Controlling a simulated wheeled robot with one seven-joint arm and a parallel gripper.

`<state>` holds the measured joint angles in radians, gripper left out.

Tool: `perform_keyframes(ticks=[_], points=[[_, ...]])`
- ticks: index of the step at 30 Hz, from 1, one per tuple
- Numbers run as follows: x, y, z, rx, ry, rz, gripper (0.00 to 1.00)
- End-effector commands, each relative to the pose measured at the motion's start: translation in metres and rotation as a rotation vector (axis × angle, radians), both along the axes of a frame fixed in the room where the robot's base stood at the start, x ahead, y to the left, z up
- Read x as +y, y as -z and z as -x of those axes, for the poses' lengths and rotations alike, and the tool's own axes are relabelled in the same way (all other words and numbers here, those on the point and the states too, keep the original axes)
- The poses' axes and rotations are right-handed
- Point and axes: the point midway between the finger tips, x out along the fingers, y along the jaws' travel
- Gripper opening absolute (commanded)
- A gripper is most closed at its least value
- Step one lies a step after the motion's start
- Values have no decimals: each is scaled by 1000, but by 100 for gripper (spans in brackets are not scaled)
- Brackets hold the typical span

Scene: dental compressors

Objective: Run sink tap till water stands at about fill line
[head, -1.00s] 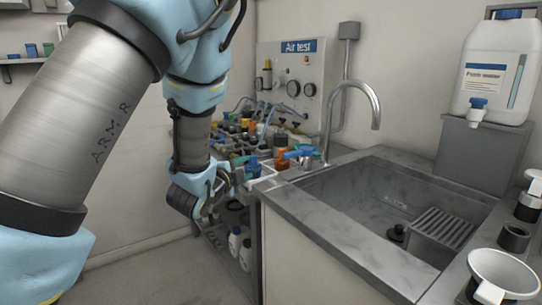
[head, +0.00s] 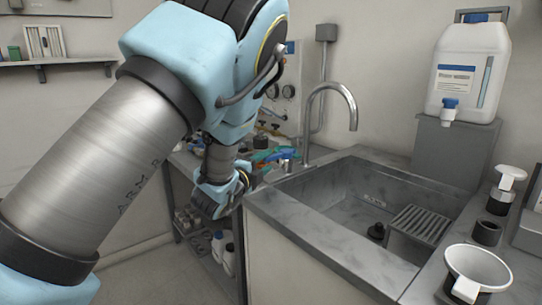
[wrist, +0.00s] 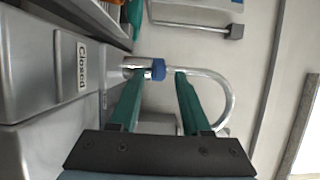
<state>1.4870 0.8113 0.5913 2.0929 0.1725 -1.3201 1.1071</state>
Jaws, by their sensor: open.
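The tall curved sink tap (head: 353,105) stands at the back left corner of the grey sink (head: 330,190). I see no standing water or running stream in the basin. A small pale label (head: 374,198) is on the inner wall, too small to read; I cannot make out a fill line. A dark plug-like piece (head: 377,231) lies on the basin floor. My gripper (wrist: 158,76) is open and empty, its green fingers pointing at the tap base. A blue collar or knob (wrist: 158,69) shows between the fingertips; contact is unclear. In the head view my gripper (head: 228,195) is left of the sink.
A white water container (head: 468,70) stands on a grey block at the back right. A white funnel-like cup (head: 477,270) sits on the right counter. A cluttered bench lies behind my arm.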

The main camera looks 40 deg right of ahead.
Motion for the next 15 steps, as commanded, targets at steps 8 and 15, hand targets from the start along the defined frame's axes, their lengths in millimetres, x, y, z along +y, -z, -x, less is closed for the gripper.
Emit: perform_keyframes(ticks=[8,15], points=[[-32,-1,-11,1,0,0,48],[-36,1,-13,3,-1,-1,48]])
